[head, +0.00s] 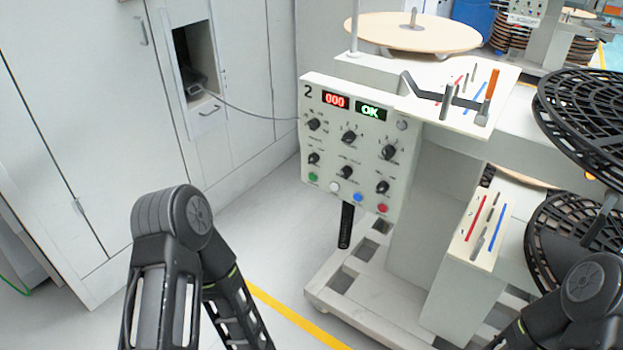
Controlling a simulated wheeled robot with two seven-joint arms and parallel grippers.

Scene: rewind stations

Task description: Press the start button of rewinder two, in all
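Rewinder two (445,200) is a pale machine with a tilted control panel (330,140) marked "2". Its red display (335,100) reads 000 and its green display (371,112) reads OK. Along the panel's lower edge are a green button (313,176), a white button (334,187), a blue button (358,197) and a red button (383,208). Their labels are too small to read, so I cannot tell from lettering which is start. My arm links show at lower left and lower right; neither gripper is visible, and nothing touches the panel.
Several black knobs (349,137) sit above the buttons. A black handle-like part (346,225) hangs below the panel. A crank arm (432,94) stands on the machine top, with black reels (590,110) at right. Cabinets (80,120) line the left. Floor before the panel is clear.

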